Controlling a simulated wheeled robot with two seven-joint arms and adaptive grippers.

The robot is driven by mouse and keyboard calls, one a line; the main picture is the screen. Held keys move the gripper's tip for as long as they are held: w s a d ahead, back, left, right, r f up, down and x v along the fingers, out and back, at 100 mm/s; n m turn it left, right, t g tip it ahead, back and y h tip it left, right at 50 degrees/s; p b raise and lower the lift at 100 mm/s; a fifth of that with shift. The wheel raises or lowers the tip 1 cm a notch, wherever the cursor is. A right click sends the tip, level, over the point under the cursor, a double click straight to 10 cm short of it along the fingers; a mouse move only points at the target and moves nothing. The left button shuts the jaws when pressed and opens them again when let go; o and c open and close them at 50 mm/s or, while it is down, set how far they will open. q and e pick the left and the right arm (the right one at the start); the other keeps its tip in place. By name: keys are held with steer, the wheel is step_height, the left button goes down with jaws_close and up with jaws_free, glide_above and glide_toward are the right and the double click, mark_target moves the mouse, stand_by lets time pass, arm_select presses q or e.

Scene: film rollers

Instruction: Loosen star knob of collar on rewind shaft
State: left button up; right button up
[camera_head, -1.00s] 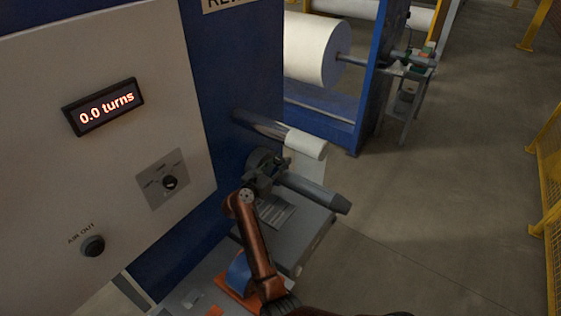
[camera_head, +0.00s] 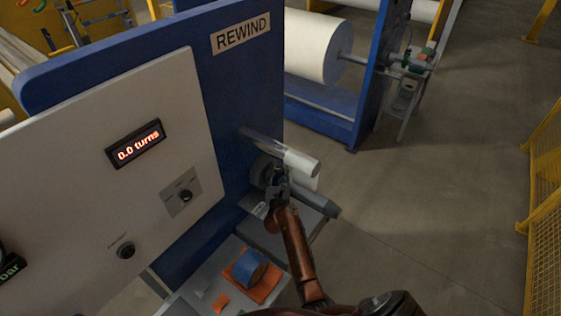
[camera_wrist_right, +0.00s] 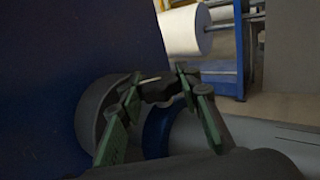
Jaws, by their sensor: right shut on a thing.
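The grey collar (camera_head: 261,171) sits on the rewind shaft (camera_head: 325,206) close to the blue machine wall. In the right wrist view the collar (camera_wrist_right: 92,112) is a round grey body at left, with a blue ring (camera_wrist_right: 157,132) beside it and the pale shaft (camera_wrist_right: 255,132) running right. My right gripper (camera_head: 279,176) is at the collar's upper side. In the right wrist view its green-sided fingers (camera_wrist_right: 160,84) are shut on the dark star knob (camera_wrist_right: 158,91), which is partly hidden between them. My left gripper is not in view.
A roller with a white sleeve (camera_head: 300,163) lies just above the shaft. The control panel (camera_head: 75,170) has a display (camera_head: 136,143) reading 0.0 turns. Open floor lies right, before a yellow fence (camera_head: 545,200).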

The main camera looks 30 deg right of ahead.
steer(key=n+t+y+p, duration=0.1)
steer(key=y+p, duration=0.1)
steer(key=n+t+y+p, duration=0.1)
steer(key=p, duration=0.2)
steer(key=shift+d+r+n+y, duration=0.1)
steer(key=shift+r+n+y, duration=0.25)
steer(key=shift+n+y, duration=0.05)
steer(key=shift+f+n+y+p, duration=0.15)
steer(key=shift+n+y+p, duration=0.45)
steer(key=shift+y+p, duration=0.2)
steer(key=shift+f+n+t+y+p, duration=0.1)
steer(key=shift+n+t+y+p, duration=0.5)
steer(key=shift+y, duration=0.6)
steer(key=o, duration=1.2)
steer(key=shift+f, duration=0.1)
